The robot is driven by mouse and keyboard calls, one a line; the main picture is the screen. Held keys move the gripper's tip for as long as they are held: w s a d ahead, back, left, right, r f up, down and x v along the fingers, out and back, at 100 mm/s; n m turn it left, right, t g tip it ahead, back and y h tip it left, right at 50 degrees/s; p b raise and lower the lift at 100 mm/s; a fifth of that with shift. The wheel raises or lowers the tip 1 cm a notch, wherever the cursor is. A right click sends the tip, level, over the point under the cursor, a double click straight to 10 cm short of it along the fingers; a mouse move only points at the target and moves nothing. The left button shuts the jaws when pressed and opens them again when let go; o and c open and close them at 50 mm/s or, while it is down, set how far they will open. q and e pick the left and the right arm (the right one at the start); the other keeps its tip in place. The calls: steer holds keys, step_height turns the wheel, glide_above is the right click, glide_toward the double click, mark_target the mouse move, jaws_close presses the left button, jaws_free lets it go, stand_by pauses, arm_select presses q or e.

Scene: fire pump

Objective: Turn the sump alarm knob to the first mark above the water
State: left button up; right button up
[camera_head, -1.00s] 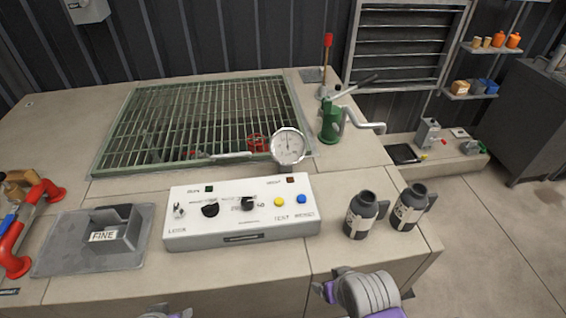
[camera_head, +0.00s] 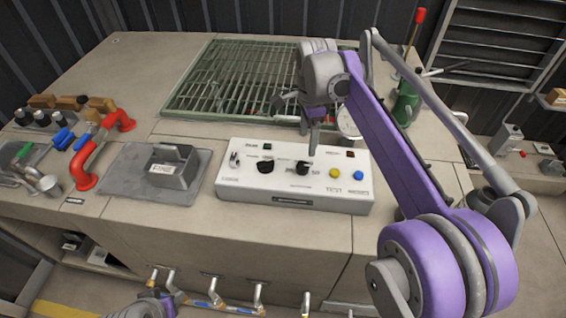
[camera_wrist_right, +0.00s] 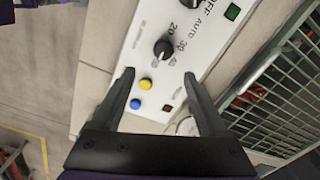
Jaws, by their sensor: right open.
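The white control box (camera_head: 230,195) stands on the bench. Its black alarm knob (camera_head: 302,167) has numbers round it; in the right wrist view the knob (camera_wrist_right: 163,48) shows with 20 and 30 readable beside it. My right gripper (camera_head: 302,125) is above the back of the box, over the knob's side of it. In the right wrist view its two fingers are spread (camera_wrist_right: 159,75), with nothing between the tips; the knob lies just beyond them. My left gripper (camera_head: 150,305) is low at the bottom edge, its jaws unclear. The water level cannot be made out.
Behind the box is a green-framed sump grate (camera_head: 230,75). The gauge (camera_head: 347,124) is partly behind my right arm. A second black knob (camera_head: 265,166), a yellow button (camera_head: 334,174) and a blue button (camera_head: 358,175) flank the alarm knob.

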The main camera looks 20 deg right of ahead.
mark_target(303, 165)
steer(key=shift+m, duration=0.3)
steer(key=f, duration=0.7)
steer(key=f+b, duration=0.1)
steer(key=f, duration=0.2)
steer(key=shift+w+a+f, duration=0.15)
steer(key=shift+w+f, duration=0.25)
jaws_close()
